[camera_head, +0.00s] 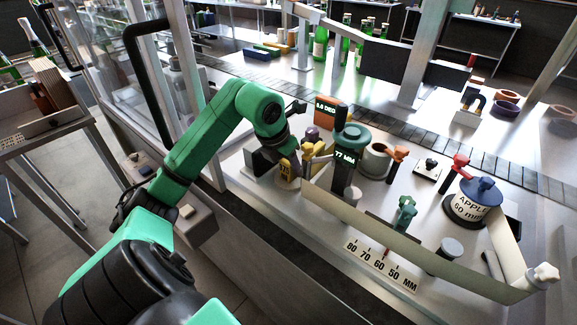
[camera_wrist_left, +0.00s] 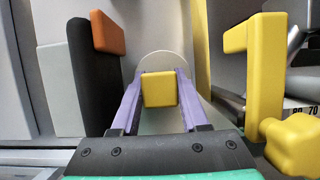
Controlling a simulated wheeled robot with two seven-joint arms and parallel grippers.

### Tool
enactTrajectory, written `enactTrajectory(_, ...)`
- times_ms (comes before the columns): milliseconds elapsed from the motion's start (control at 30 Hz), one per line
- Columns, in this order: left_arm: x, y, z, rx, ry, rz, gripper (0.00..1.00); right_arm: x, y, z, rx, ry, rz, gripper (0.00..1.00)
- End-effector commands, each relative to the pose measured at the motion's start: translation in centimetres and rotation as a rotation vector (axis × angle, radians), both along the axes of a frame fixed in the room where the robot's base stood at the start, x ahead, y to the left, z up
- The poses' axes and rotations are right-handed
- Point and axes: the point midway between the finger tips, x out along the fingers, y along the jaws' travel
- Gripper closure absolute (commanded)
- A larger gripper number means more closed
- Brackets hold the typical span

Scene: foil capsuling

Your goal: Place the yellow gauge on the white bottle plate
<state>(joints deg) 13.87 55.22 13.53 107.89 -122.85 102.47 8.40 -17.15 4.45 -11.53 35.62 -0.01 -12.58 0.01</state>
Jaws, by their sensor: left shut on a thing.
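My left gripper (camera_wrist_left: 160,92) is shut on the yellow gauge (camera_wrist_left: 160,89), a small block held between its two purple fingers. Behind the gauge a pale round disc (camera_wrist_left: 164,60), which looks like the white bottle plate, shows around the block's top and sides. I cannot tell whether the gauge touches it. In the head view the left gripper (camera_head: 289,165) is low at the left of the station, with yellow (camera_head: 286,171) showing at its tip. My right gripper is not in view.
A yellow clamp (camera_wrist_left: 264,75) with a knob (camera_wrist_left: 294,145) stands close right of the gripper. A dark post with an orange part (camera_wrist_left: 107,33) is close left. A green-topped column (camera_head: 349,145) and a long pale strip (camera_head: 390,238) lie to the right in the head view.

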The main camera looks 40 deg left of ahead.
Motion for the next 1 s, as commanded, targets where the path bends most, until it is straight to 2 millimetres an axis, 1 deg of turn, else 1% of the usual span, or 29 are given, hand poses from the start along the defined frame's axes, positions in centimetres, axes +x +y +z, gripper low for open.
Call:
enactTrajectory(67,0.0,0.0,-0.2,0.001,0.000,-0.001,1.00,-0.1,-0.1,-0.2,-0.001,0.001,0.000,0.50)
enactTrajectory(100,0.0,0.0,-0.1,0.000,0.000,0.000,0.40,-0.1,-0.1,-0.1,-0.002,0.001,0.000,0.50)
enactTrajectory(133,0.0,0.0,0.0,0.000,0.000,0.000,0.29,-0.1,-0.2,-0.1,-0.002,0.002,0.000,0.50)
enactTrajectory(167,0.0,0.0,0.0,0.000,0.000,0.000,0.26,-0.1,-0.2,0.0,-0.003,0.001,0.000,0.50)
enactTrajectory(433,0.0,0.0,0.0,0.000,0.000,0.000,0.26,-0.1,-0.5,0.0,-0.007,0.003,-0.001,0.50)
enactTrajectory(567,-0.3,0.1,0.9,0.002,-0.003,0.001,0.26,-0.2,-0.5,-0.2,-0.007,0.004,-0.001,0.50)
enactTrajectory(667,-1.1,0.1,2.9,0.005,-0.006,0.001,0.26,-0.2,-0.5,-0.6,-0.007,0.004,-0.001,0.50)
enactTrajectory(800,-2.6,0.1,6.7,0.006,-0.007,0.002,0.26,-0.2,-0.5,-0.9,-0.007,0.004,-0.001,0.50)
enactTrajectory(900,-3.6,0.1,9.0,0.005,-0.004,0.002,0.26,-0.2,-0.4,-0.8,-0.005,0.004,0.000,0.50)
enactTrajectory(1000,-4.3,0.0,10.6,0.003,-0.003,0.001,0.26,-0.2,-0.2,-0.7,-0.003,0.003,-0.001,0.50)
